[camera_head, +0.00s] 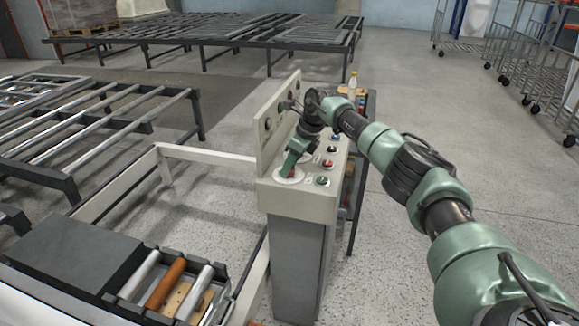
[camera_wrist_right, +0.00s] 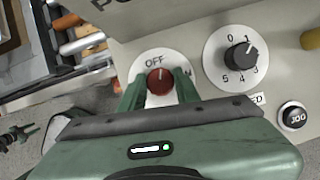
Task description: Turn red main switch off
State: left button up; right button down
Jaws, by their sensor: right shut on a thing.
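The red main switch (camera_wrist_right: 159,81) is a round red knob on a white disc marked OFF, at the front corner of the control panel (camera_head: 318,196). In the wrist view its white mark points up towards the OFF label. My right gripper (camera_wrist_right: 159,91) is shut on the red switch, with one green finger on each side of the knob. In the head view my right gripper (camera_head: 287,170) reaches down onto the switch, and only a little red shows between its fingers. My left gripper is not in view.
The panel also has a black rotary dial (camera_wrist_right: 241,55) and a JOG button (camera_wrist_right: 294,116) close to my right gripper. A bottle (camera_head: 352,80) stands behind the panel. Roller frames (camera_head: 90,120) lie to the left. The floor to the right is mostly clear.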

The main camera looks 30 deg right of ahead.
jog(key=shift+w+n+y+b, duration=0.1)
jog(key=shift+n+y+b, duration=0.35)
jog(key=shift+n, duration=0.65)
jog(key=shift+n+g+b, duration=0.3)
jog(key=shift+n+g, duration=0.2)
jog(key=shift+n, duration=0.4)
jog(key=c, duration=1)
grip_release()
jog(key=shift+y, duration=0.25)
jog(key=shift+d, duration=0.1)
jog(key=shift+r, duration=0.2)
jog(key=v, duration=0.7)
jog(key=shift+s+r+p, duration=0.2)
jog(key=shift+s+p, duration=0.05)
jog(key=shift+p, duration=0.05)
